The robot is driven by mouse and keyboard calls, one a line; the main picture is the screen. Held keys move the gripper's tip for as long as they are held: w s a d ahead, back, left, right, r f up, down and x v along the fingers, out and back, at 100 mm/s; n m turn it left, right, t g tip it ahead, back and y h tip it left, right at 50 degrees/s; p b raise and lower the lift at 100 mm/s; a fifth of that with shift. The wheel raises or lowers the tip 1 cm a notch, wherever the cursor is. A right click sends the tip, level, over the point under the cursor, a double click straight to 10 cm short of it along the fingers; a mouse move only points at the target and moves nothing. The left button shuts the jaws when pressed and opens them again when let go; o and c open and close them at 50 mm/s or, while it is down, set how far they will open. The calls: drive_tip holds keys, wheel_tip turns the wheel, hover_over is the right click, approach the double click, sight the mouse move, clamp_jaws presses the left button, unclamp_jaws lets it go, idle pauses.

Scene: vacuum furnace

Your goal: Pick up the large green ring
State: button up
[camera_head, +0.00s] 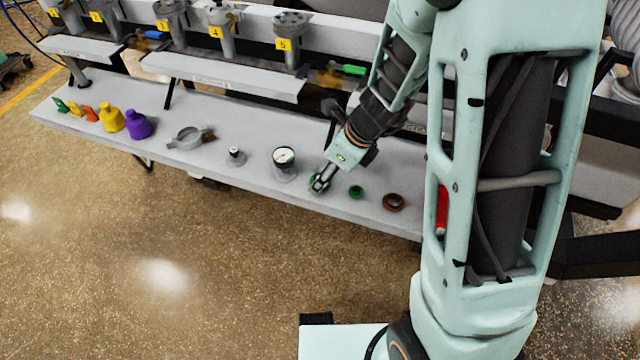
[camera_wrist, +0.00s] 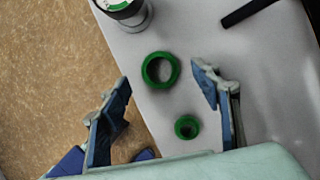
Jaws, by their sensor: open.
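The large green ring (camera_wrist: 147,72) lies flat on the grey-white bench top, near its edge, in the wrist view. In the head view it is partly hidden by my gripper, with a bit of green showing (camera_head: 313,178). My gripper (camera_wrist: 163,77) is open and empty. Its two fingertips stand apart, one to each side of the large ring in the wrist view. I cannot tell their exact height above the bench. In the head view my gripper (camera_head: 319,185) points down at the bench. A small green ring (camera_wrist: 178,128) lies close by, also seen in the head view (camera_head: 356,192).
A dial gauge (camera_head: 284,158) stands left of my gripper, close to the large ring. A brown ring (camera_head: 393,203) lies to the right. A small gauge-like part (camera_head: 235,155), a metal clamp (camera_head: 186,139), and purple (camera_head: 138,125) and yellow (camera_head: 111,121) pieces stand farther left along the bench.

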drive_tip(key=shift+x, duration=1.1)
drive_tip(key=shift+r, duration=0.1)
drive_tip(key=c, duration=0.9)
drive_tip(key=shift+c, duration=0.2)
drive_tip(key=shift+r, duration=0.1)
